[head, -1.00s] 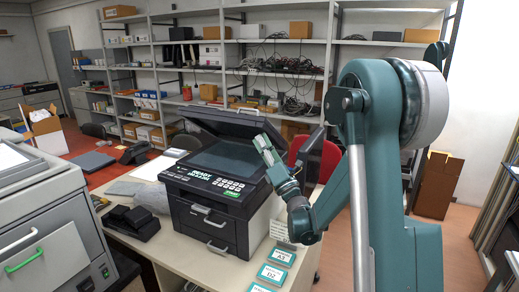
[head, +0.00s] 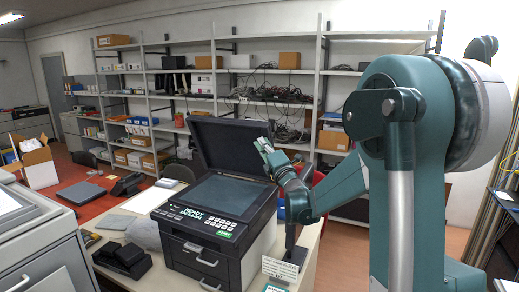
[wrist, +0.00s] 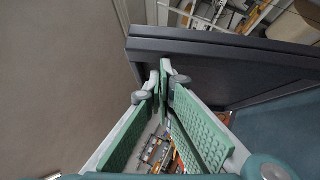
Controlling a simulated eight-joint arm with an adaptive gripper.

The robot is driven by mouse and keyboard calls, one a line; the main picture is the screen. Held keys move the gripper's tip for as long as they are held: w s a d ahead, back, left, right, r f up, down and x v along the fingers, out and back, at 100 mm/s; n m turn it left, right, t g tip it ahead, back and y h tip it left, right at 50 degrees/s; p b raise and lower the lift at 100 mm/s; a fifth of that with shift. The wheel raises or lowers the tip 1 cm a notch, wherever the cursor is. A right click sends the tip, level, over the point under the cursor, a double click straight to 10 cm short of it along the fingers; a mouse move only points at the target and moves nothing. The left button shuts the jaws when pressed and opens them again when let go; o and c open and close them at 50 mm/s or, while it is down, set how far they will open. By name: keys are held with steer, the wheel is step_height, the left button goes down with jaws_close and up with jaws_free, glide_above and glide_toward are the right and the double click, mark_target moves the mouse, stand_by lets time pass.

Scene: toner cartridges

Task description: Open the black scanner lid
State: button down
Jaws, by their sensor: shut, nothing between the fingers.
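The black scanner lid (head: 230,143) stands raised steeply at the back of the printer-scanner (head: 258,240), hinged along its rear edge. The glass bed (head: 232,194) below it is exposed. My gripper (head: 262,146) is shut and empty at the lid's right side edge, above the bed. In the wrist view the closed fingertips (wrist: 164,72) are close beside the dark lid's edge (wrist: 225,52); I cannot tell whether they touch it.
A black desk phone (head: 124,258) sits left of the scanner on the table. A small white sign (head: 280,269) stands at its front right. A grey machine (head: 40,240) fills the lower left. Shelves with boxes and cables (head: 280,95) line the back.

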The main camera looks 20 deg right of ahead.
steer(key=shift+w+d+r, duration=0.4)
steer(key=shift+r, duration=0.05)
steer(key=shift+s, duration=0.1)
steer(key=b+v, duration=0.1)
steer(key=v, duration=0.8)
steer(key=shift+s+r, duration=0.25)
steer(key=shift+s, duration=0.3)
steer(key=shift+a, duration=0.1)
steer(key=shift+r, duration=0.1)
